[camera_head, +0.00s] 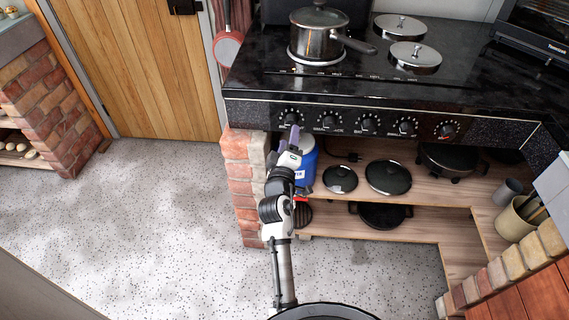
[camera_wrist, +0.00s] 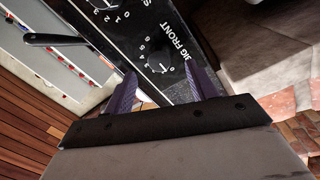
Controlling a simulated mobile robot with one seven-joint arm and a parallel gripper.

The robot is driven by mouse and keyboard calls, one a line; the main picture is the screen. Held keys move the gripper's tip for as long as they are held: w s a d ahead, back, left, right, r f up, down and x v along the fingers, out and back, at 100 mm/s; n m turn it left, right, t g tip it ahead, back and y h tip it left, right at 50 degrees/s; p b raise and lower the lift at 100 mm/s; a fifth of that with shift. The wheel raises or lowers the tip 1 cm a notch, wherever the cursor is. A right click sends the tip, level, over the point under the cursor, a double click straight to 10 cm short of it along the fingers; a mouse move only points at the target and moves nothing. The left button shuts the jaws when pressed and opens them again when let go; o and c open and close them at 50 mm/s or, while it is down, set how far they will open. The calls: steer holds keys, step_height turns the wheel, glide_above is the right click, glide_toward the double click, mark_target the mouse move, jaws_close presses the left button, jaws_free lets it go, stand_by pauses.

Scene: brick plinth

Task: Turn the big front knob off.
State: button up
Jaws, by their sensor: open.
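The big front knob (camera_wrist: 158,66) is on the black panel in the wrist view, beside the printed words "BIG FRONT" and a ring of numbers. It appears to be the leftmost knob (camera_head: 291,117) on the cooker's front in the head view. My gripper (camera_head: 294,134) is just below and in front of that knob. In the wrist view its two purple fingers (camera_wrist: 165,86) are spread apart, one to each side of the knob, with nothing held. I cannot tell whether they touch it. The exact knob setting is too small to read.
Several other knobs (camera_head: 367,125) run along the panel to the right. A lidded saucepan (camera_head: 318,35) stands on the black cooktop (camera_head: 440,85). Below, a blue container (camera_head: 308,162) stands close behind my gripper, and pan lids (camera_head: 388,177) lie on the shelf. The speckled floor (camera_head: 150,220) at left is clear.

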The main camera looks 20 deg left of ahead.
steer(key=r+b+v, duration=0.1)
steer(key=v, duration=0.8)
steer(key=shift+f+b, duration=0.4)
steer(key=shift+f, duration=0.05)
